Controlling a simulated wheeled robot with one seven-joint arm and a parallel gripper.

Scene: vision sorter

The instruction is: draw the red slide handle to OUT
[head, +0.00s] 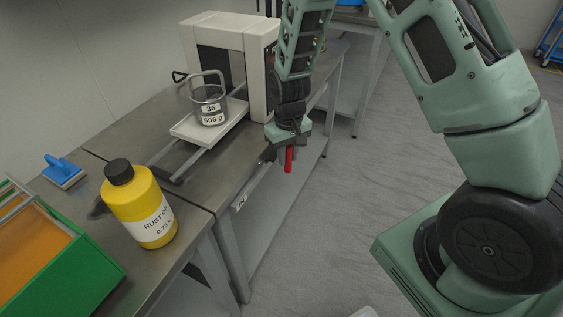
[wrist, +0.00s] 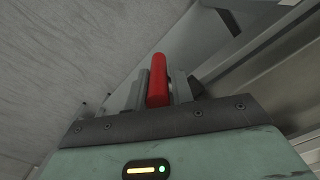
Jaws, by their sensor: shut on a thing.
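The red slide handle (head: 289,158) hangs at the front edge of the steel bench, below the white sorter frame. My gripper (head: 285,152) points down at it and is shut on it. In the wrist view the red handle (wrist: 158,80) stands between the two grey fingers of my gripper (wrist: 157,88). A label plate (head: 241,200) sits on the bench's front edge to the left of the handle; its lettering is too small to read for certain. My gripper hides the upper part of the handle and its mount.
A yellow bottle (head: 138,205), a blue brush (head: 63,170) and a green crate (head: 85,268) are at left.

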